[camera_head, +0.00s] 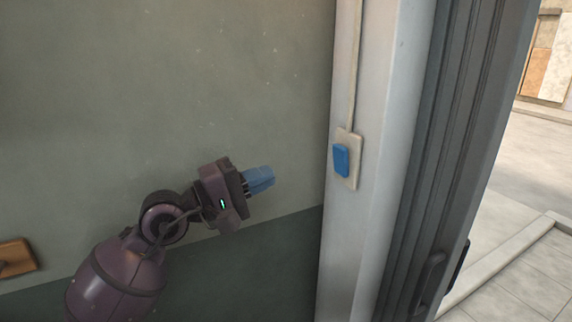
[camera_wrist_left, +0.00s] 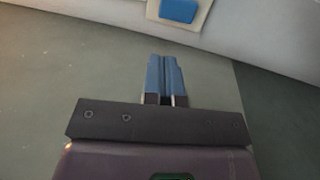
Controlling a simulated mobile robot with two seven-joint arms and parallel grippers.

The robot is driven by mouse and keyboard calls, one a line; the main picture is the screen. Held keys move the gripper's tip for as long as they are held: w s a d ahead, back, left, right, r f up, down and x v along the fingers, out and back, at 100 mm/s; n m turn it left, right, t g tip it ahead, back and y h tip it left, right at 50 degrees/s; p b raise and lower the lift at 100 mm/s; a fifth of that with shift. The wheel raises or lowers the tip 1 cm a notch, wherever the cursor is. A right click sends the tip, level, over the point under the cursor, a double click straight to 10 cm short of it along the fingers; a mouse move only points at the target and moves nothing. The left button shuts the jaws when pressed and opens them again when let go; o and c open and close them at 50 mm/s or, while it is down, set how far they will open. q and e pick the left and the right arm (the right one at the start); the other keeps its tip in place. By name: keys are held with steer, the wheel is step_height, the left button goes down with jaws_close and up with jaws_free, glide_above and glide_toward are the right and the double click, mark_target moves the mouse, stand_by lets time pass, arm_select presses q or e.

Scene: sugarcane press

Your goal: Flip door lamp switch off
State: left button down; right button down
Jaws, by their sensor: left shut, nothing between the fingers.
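The lamp switch is a blue rocker (camera_head: 341,160) on a cream plate (camera_head: 354,172), fixed to the white door frame post. A cable runs up from the plate. In the left wrist view the blue rocker (camera_wrist_left: 178,10) shows at the top, cut by the picture edge. My left gripper (camera_head: 272,177) has blue fingers, shut and empty. It is to the left of the switch, pointing toward it, with a clear gap between. In the left wrist view the fingertips (camera_wrist_left: 163,58) sit side by side below the switch. My right gripper is not in view.
A green-grey wall (camera_head: 180,80) lies behind my left arm. To the right of the white post (camera_head: 385,110) stands a dark grey sliding door frame (camera_head: 435,150) with a handle (camera_head: 428,282). Beyond it is a paved outdoor area. A wooden piece (camera_head: 17,256) is on the wall at far left.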

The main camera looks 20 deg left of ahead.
mark_target(336, 147)
arm_select(q)
steer(key=p+x, duration=0.3)
steer(key=x, duration=0.9)
steer(key=shift+w+d, duration=0.25)
steer(key=shift+w, duration=0.1)
steer(key=shift+w+d+r, duration=0.1)
